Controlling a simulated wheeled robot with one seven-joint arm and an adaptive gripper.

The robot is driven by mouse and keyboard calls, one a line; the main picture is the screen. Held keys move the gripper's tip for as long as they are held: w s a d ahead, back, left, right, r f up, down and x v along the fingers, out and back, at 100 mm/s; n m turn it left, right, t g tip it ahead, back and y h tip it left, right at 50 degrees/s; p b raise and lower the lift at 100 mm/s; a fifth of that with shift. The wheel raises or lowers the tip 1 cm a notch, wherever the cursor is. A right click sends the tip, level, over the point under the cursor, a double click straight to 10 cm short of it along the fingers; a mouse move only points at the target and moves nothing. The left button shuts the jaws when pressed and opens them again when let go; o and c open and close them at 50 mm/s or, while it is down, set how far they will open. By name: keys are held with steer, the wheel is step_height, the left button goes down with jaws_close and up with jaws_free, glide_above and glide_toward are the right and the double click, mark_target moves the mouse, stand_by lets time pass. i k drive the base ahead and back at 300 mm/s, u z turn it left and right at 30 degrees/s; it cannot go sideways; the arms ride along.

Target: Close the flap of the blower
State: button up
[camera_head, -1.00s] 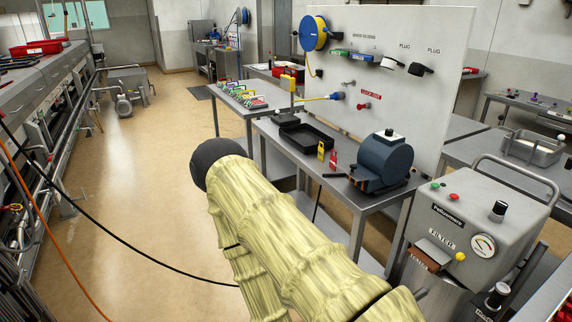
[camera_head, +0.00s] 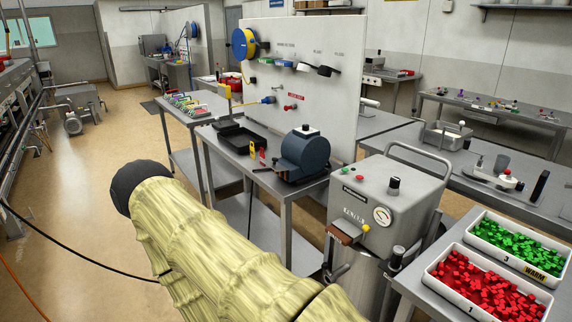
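No thing in view is labelled as a blower, and I cannot make out a flap for certain. A dark blue rounded machine (camera_head: 305,152) with a black knob on its white top stands on the near steel table. My gripper cannot be seen.
Trays of red blocks (camera_head: 485,285) and green blocks (camera_head: 518,243) lie on a bench at the lower right. A white panel (camera_head: 330,80) rises behind the steel table (camera_head: 225,150). Open floor (camera_head: 75,195) lies at left, crossed by a black cable and an orange hose.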

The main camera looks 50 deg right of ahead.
mark_target(273, 163)
steer(key=z, duration=1.05)
